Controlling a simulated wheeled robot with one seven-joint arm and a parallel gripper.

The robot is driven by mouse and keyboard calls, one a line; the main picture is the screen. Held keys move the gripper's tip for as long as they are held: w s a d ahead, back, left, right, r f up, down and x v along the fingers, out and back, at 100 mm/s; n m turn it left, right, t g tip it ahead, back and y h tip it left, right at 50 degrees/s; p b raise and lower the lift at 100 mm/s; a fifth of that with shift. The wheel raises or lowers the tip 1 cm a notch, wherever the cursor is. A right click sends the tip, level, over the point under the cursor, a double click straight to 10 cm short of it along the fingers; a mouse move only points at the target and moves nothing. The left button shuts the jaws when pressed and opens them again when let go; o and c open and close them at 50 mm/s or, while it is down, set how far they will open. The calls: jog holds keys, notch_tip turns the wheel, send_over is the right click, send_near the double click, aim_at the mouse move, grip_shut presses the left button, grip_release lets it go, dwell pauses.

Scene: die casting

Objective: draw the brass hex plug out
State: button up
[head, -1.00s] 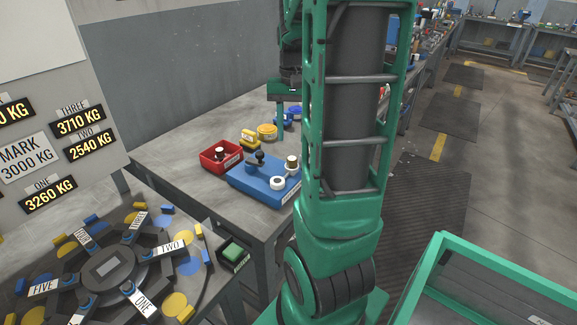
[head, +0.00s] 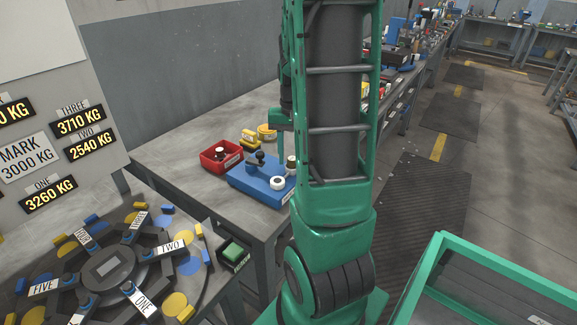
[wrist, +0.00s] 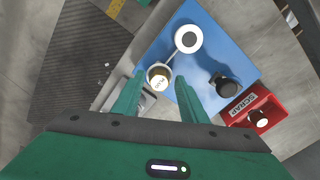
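The brass hex plug looks to be the brown-rimmed, pale-topped round piece (wrist: 160,77) at the edge of the blue block (wrist: 189,16) in the wrist view. In the head view this piece (head: 291,162) is partly hidden by my arm, and the blue block (head: 252,182) lies on the grey table. My gripper (wrist: 159,82) is open. Its two green fingers show on either side of the piece, with gaps visible; I cannot tell its height above it. The piece's hex shape and lower part cannot be made out.
A white ring (wrist: 188,39) and a black knob (wrist: 226,86) stand on the block close by. A red SCRAP box (wrist: 252,101) is beside it. Yellow pieces (head: 250,138) lie behind. A round numbered station (head: 112,262) stands at front left.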

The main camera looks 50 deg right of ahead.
jog(key=shift+c, duration=0.6)
grip_shut()
jog(key=shift+r, duration=0.7)
jog(key=shift+r, duration=1.45)
